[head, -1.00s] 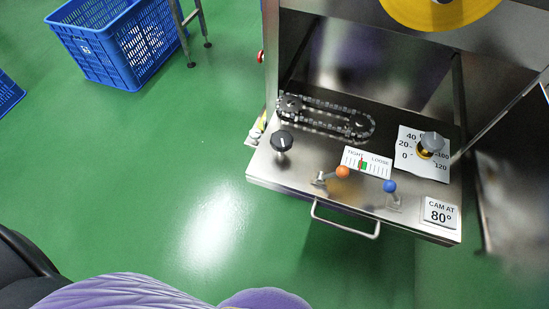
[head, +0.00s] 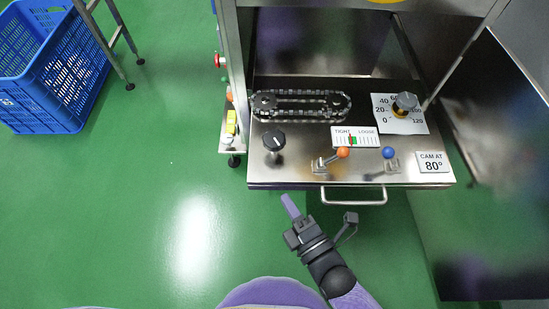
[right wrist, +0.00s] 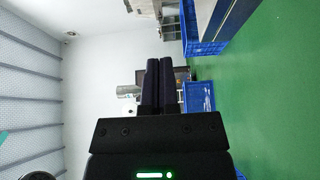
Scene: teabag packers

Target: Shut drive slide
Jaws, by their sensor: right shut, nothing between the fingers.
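The drive slide (head: 300,170) is a steel drawer-like plate pulled out from the machine, with a bar handle (head: 352,201) on its front edge. It carries a chain loop (head: 300,105), a black knob (head: 274,141), an orange-tipped lever (head: 342,153), a blue-tipped lever (head: 388,153) and a dial (head: 404,102). My right gripper (head: 287,201) is below and left of the handle in the head view, apart from it, pointing up toward the slide's front edge. Its fingers are together and empty, also in the right wrist view (right wrist: 161,62). My left gripper is not in view.
A card reads "CAM AT 80°" (head: 433,162), and a TIGHT/LOOSE gauge (head: 355,138) sits behind the levers. A blue crate (head: 80,95) stands at the left beside a metal stand. A steel cabinet (head: 490,170) is at the right. Green floor in front is clear.

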